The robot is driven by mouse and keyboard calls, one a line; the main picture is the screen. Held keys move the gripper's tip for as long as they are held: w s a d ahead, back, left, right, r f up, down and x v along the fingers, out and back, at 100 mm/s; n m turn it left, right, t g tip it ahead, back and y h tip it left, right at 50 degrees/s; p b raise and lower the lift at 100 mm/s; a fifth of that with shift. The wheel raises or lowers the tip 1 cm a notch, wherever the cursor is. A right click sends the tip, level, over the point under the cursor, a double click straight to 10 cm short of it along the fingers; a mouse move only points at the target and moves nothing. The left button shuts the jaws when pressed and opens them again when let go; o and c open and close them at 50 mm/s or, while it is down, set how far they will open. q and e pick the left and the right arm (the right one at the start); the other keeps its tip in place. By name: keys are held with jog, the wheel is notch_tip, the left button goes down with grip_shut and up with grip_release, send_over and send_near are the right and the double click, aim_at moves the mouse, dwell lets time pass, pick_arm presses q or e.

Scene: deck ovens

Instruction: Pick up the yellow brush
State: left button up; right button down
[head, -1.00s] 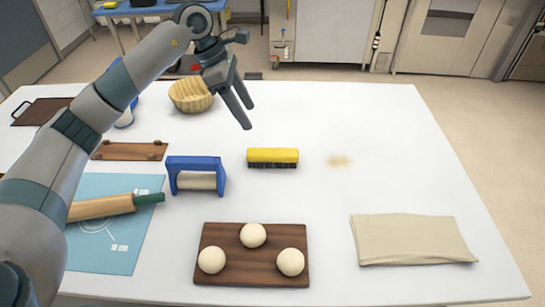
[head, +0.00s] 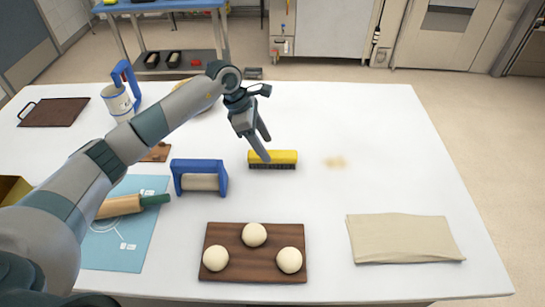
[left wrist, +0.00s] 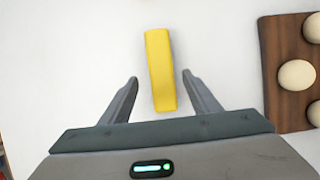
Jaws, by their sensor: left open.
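The yellow brush (head: 280,157) lies on the white table, with a yellow block on top and dark bristles below. My left gripper (head: 266,150) is open above and behind it, and one finger overlaps the brush's left end in the head view. In the left wrist view the brush (left wrist: 160,68) lies lengthwise away from me. Its near end reaches between the open fingers (left wrist: 160,82), with a gap on each side. Nothing is held. My right gripper is not in view.
A blue-framed roller (head: 200,187) stands just left of the brush. A wooden board (head: 232,262) with dough balls and a folded cloth (head: 400,238) lie nearer the front.

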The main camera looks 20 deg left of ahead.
aim_at(272, 153)
pick_arm(q)
jog(key=shift+d+f+p, duration=0.35)
jog(key=shift+p, duration=0.25)
jog(key=p+x, duration=0.2)
jog(key=x, duration=0.1)
jog(key=shift+d+f, duration=0.35)
jog(key=shift+f, duration=0.2)
jog(key=shift+c, duration=0.3)
jog(key=c, duration=1.1)
jog(key=shift+w+r, duration=0.1)
